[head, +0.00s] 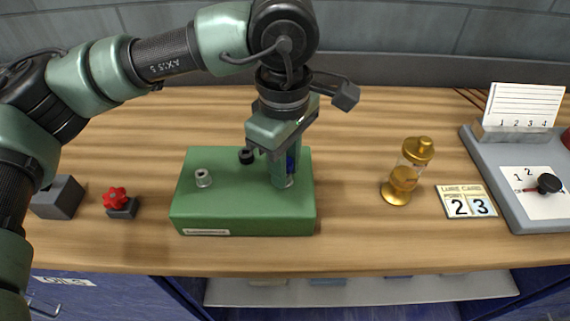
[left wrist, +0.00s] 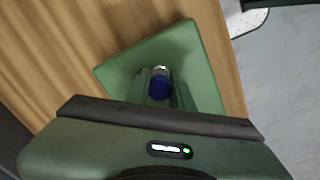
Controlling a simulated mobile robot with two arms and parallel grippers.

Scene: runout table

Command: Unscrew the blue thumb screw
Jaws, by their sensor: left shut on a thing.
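The blue thumb screw (head: 290,163) stands on the right part of a green block (head: 240,206) on the wooden table. My left gripper (head: 284,172) comes down from above and is shut on the screw, with its fingers on either side of it. In the left wrist view the blue screw head (left wrist: 160,87) shows between the two green fingers, with a small pale tip beyond it. The fingers hide much of the screw in the head view, and I cannot tell how far it sits in its hole. My right gripper is not in view.
A grey post (head: 203,178) and a black knob (head: 246,156) stand on the block. A red knob on a base (head: 116,200) and a grey block (head: 58,197) lie left.

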